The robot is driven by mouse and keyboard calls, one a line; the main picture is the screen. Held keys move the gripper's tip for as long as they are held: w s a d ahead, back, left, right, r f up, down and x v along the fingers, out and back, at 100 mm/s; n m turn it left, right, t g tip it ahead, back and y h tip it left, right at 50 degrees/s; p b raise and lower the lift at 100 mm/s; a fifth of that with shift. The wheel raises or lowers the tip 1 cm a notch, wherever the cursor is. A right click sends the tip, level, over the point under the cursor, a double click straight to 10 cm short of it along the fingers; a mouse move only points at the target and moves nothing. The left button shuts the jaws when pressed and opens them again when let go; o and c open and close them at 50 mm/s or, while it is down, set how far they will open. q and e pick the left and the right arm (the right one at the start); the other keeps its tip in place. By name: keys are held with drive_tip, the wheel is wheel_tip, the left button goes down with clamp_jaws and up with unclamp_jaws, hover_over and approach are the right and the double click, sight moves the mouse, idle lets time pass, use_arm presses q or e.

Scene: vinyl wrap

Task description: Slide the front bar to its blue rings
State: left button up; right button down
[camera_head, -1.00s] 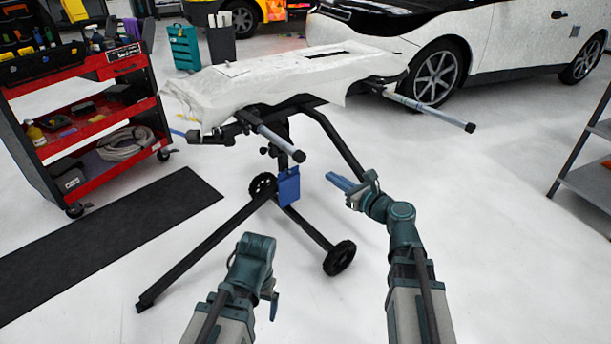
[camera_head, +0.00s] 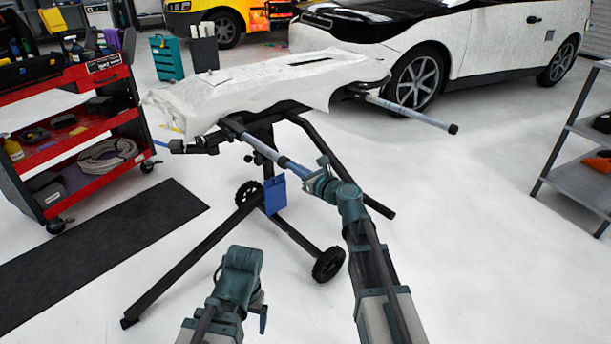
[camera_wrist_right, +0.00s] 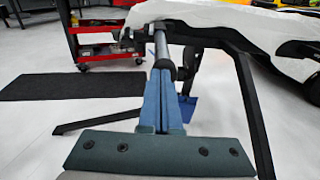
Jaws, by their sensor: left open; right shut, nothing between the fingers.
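The front bar (camera_head: 252,140) is a silver-grey tube sticking out from under the near side of the wrapped stand. Its near end with a black cap (camera_wrist_right: 167,70) shows in the right wrist view. My right gripper (camera_head: 285,162) is shut and empty, its blue fingers in line with the bar. The fingertips are at the capped end; I cannot tell whether they touch it. The fingers also show in the right wrist view (camera_wrist_right: 159,90). My left gripper (camera_head: 262,312) is open and empty, low over the floor. I cannot make out blue rings on the front bar.
The stand has black legs (camera_head: 180,268) and wheels (camera_head: 328,264). A second bar (camera_head: 410,108) sticks out at right. A red tool cart (camera_head: 75,140) stands left, a grey shelf (camera_head: 575,180) right.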

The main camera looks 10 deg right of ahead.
sight(284, 161)
drive_tip(key=shift+x, duration=1.1)
drive_tip(key=shift+w, duration=0.1)
drive_tip(key=shift+w+a, duration=0.3)
drive_tip(key=shift+w, duration=0.15)
drive_tip(key=shift+s, duration=0.1)
drive_tip(key=v, duration=1.4)
drive_tip(key=shift+p, duration=0.45)
